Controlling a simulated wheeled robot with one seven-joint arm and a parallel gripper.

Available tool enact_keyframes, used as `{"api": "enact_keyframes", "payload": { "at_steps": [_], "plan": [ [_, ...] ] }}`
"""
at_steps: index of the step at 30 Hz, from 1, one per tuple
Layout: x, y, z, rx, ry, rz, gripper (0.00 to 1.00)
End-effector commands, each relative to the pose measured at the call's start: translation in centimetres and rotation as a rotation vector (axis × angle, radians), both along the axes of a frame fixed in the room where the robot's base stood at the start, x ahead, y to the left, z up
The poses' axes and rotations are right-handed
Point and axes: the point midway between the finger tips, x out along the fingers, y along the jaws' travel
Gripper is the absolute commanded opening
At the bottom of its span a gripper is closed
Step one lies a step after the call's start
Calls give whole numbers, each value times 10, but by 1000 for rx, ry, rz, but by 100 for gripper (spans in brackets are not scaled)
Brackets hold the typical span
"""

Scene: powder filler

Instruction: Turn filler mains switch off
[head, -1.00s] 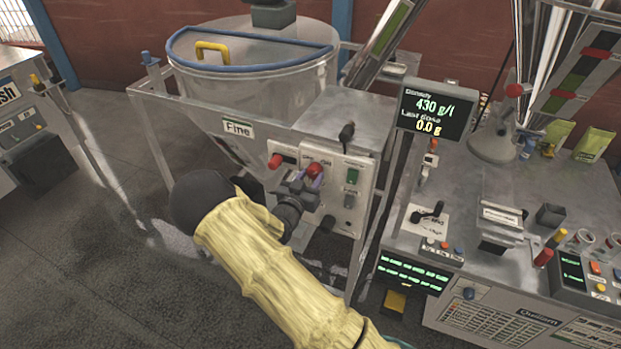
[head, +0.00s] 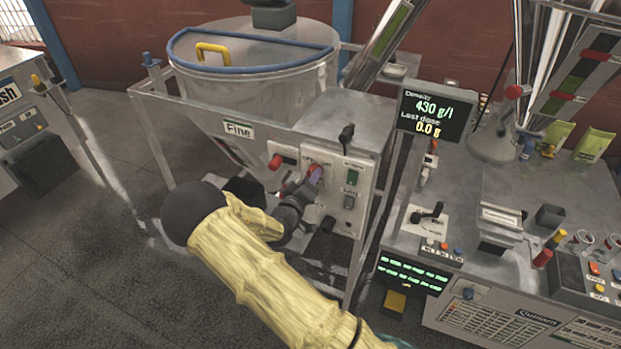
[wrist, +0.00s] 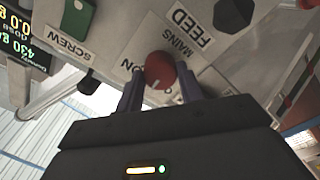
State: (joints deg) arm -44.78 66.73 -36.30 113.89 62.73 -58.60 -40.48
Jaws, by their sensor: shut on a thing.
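The mains switch is a round red knob with a white mark (wrist: 160,72), under a MAINS label on the filler's grey control panel. In the wrist view the two purple fingers of my gripper (wrist: 160,90) sit on either side of the knob, shut on it. The letters ON show on the plate to its left; the lettering on its other side is mostly hidden. In the head view my gripper (head: 315,177) is at the panel (head: 335,195) and covers most of the knob.
A black knob (wrist: 232,14) by the FEED label is close to my fingers. The hopper (head: 250,75) stands behind. A display (head: 434,112) reads 430 g/l.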

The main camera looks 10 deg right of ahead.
Motion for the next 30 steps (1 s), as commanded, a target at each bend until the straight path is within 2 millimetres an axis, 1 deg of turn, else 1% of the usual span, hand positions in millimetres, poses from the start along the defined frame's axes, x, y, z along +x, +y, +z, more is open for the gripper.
{"api": "enact_keyframes", "payload": {
  "at_steps": [12,18,24,30],
  "plan": [
    [0,2,0,-315,231,5,14],
    [0,3,-1,-437,321,6,14],
    [0,2,-1,-515,378,6,14],
    [0,3,-2,-548,403,6,14]
  ]
}}
